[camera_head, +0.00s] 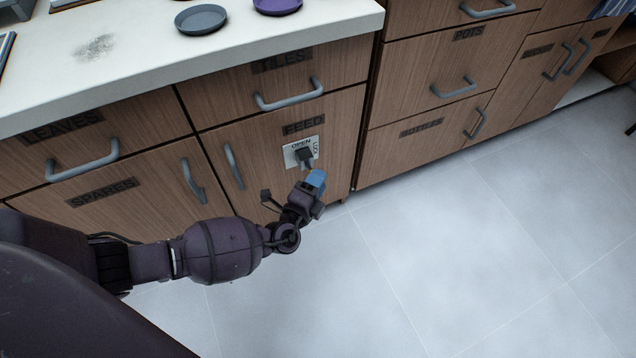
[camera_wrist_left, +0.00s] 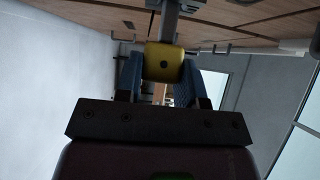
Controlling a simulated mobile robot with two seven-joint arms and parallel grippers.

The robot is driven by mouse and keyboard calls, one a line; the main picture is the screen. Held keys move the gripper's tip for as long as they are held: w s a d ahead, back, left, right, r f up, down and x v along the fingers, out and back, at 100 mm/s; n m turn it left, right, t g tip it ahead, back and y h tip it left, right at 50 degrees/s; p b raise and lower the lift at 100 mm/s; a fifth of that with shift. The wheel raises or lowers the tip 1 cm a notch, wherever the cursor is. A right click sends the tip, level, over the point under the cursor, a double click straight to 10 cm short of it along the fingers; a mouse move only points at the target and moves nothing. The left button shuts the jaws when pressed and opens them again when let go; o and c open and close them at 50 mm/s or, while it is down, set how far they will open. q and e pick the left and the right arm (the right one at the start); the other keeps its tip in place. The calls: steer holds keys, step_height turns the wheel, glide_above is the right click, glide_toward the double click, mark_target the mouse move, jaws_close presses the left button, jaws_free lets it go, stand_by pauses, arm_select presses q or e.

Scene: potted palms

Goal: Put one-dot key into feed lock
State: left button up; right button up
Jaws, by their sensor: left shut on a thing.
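The one-dot key (camera_wrist_left: 163,62) shows in the left wrist view as a yellow head with one dark dot and a grey shaft running up and away from it. My left gripper (camera_head: 314,180) is shut on the yellow head, with a blue finger on each side. In the head view it is just below and in front of the feed lock (camera_head: 304,155), a dark block on a pale plate marked OPEN on the FEED door. The key is hidden by the gripper there. I cannot tell whether its tip touches the lock. My right gripper is out of view.
The FEED door handle (camera_head: 234,166) is left of the lock, and the TILES drawer handle (camera_head: 289,94) is above. A grey dish (camera_head: 201,19) and a purple dish (camera_head: 277,5) stand on the white counter (camera_head: 150,62). The floor (camera_head: 420,240) to the right is clear.

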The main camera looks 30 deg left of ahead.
arm_select(q)
steer(key=shift+w+a, duration=0.55)
steer(key=shift+a, duration=0.1)
steer(key=o, duration=1)
steer(key=shift+s, duration=0.1)
steer(key=shift+s+p, duration=0.8)
steer(key=shift+s, duration=4.55)
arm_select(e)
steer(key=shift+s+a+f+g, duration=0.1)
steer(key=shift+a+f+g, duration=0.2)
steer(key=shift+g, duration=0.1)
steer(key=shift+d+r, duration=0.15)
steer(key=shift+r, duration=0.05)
